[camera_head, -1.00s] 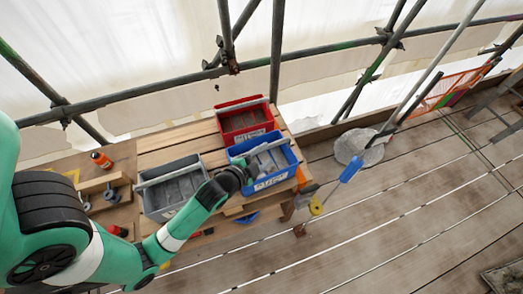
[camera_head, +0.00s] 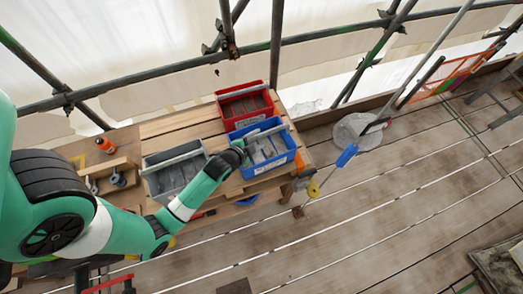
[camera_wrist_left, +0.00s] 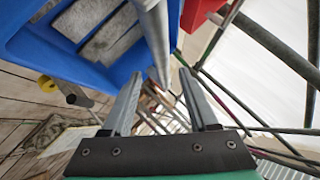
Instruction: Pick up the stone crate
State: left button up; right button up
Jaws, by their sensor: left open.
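Three open crates with bar handles stand on the wooden bench: a blue crate (camera_head: 272,166), a red crate (camera_head: 246,121) behind it and a grey crate (camera_head: 172,157) to the left. Each holds grey pieces; those in the blue crate look like stone blocks. The labels are too small to read. My left gripper (camera_head: 243,151) is at the left end of the blue crate's handle. In the left wrist view the gripper (camera_wrist_left: 162,88) is open, with the grey handle bar (camera_wrist_left: 152,35) running between or just above its fingers, next to the blue crate (camera_wrist_left: 45,40).
An orange bottle (camera_head: 105,145) and a wooden tray (camera_head: 128,193) are at the bench's left. Scaffold poles (camera_head: 150,90) run behind the bench. A blue-handled tool (camera_head: 346,156) and a pale bucket (camera_head: 352,131) stand right of it. The plank floor at right is mostly clear.

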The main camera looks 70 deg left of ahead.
aim_at(261, 135)
pick_arm(q)
jog(key=x, duration=0.4)
jog(key=shift+w+a, duration=0.1)
jog(key=shift+a, duration=0.15)
jog(key=shift+c, duration=0.2)
grip_shut()
dwell(0.8)
jog(key=shift+r, duration=0.2)
